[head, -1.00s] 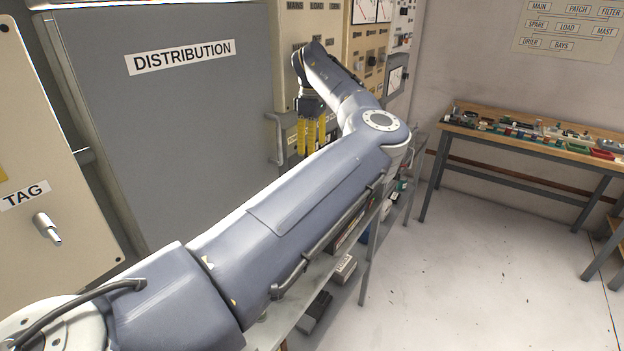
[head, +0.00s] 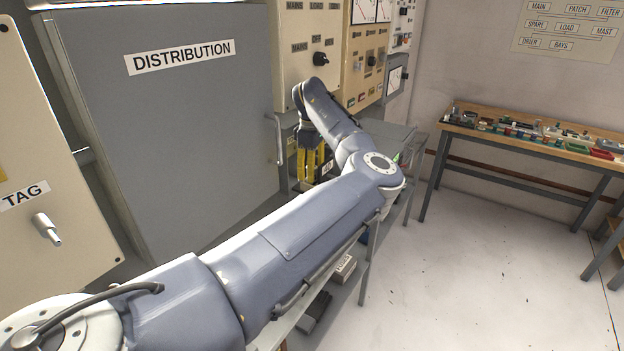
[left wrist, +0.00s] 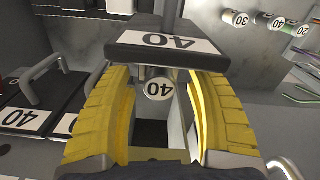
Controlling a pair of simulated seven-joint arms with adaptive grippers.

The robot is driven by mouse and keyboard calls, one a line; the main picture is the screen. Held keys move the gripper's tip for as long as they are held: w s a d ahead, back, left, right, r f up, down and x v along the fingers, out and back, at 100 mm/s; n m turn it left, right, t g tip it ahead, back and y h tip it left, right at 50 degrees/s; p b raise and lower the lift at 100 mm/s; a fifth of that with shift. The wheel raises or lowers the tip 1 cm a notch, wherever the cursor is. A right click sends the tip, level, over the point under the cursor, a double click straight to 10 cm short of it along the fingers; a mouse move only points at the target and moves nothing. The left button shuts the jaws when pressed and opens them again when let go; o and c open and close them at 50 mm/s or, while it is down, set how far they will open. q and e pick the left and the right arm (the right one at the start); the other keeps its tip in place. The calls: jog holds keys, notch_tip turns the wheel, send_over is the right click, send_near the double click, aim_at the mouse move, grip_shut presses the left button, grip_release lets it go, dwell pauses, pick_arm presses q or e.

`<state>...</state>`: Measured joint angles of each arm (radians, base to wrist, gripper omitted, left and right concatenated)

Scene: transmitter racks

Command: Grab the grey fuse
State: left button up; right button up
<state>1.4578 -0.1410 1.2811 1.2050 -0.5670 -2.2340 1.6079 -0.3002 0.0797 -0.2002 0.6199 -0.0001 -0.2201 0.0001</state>
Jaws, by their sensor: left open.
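My left gripper (head: 314,178) is open, with its yellow fingers pointing down beside the grey cabinet in the head view. In the left wrist view, the fingers of the left gripper (left wrist: 165,75) stand either side of a small round pale end marked 40 (left wrist: 159,90), perhaps the grey fuse. A dark block with a white 40 label (left wrist: 168,42) lies just beyond it, near the fingertips. I cannot tell whether the fingers touch either one. The fuse's colour and body are mostly hidden, and it cannot be made out in the head view. My right gripper is not in view.
Several cylindrical fuses marked with numbers (left wrist: 268,22) show at the upper right of the wrist view. Dark handled blocks labelled 40 (left wrist: 32,118) are at its left. The DISTRIBUTION cabinet (head: 190,130) is left of my gripper. A workbench (head: 530,140) stands at the right.

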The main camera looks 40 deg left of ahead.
pick_arm(q)
jog(key=shift+o, duration=0.2)
grip_shut()
dwell(0.3)
